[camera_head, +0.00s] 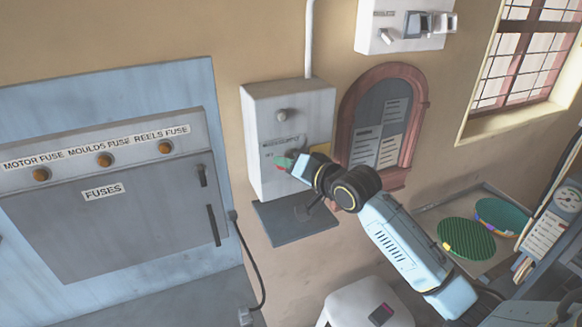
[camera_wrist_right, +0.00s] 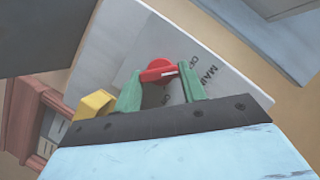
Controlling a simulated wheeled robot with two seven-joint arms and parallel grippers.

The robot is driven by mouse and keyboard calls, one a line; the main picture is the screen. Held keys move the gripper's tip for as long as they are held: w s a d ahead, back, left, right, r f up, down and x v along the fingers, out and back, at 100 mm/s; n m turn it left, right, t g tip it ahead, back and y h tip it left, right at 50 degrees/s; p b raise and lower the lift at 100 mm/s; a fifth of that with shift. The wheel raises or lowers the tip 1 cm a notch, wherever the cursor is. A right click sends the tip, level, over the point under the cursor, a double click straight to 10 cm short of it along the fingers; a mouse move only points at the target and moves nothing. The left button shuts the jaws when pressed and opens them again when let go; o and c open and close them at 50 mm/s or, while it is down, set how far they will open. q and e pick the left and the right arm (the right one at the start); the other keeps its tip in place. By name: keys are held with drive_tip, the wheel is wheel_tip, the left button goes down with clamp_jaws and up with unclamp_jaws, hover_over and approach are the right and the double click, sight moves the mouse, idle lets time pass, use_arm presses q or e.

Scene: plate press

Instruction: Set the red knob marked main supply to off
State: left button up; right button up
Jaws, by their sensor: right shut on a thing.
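The red knob (camera_wrist_right: 158,70) sits on the front of a pale grey wall box (camera_head: 290,100). The wrist view shows the lettering MAIN (camera_wrist_right: 207,75) beside it, partly cut off by my gripper. My right gripper (camera_head: 292,161) reaches the lower front of the box from the right. In the wrist view its green fingers (camera_wrist_right: 162,88) stand on either side of the knob and are shut on it. The knob's bar lies nearly across the picture, with a white mark at its right end. Which setting it points to is unclear. My left gripper is out of view.
A dark shelf (camera_head: 296,222) juts out below the box. A grey fuse cabinet (camera_head: 110,215) stands at left. A red arched frame (camera_head: 416,125) with notices is right of the box. A white stool (camera_head: 350,300) stands below my right arm.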

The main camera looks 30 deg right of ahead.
idle(0.3)
drive_tip(key=o, duration=1)
drive_tip(key=b+v, duration=0.2)
drive_tip(key=v, duration=1.1)
drive_tip(key=shift+s, duration=0.2)
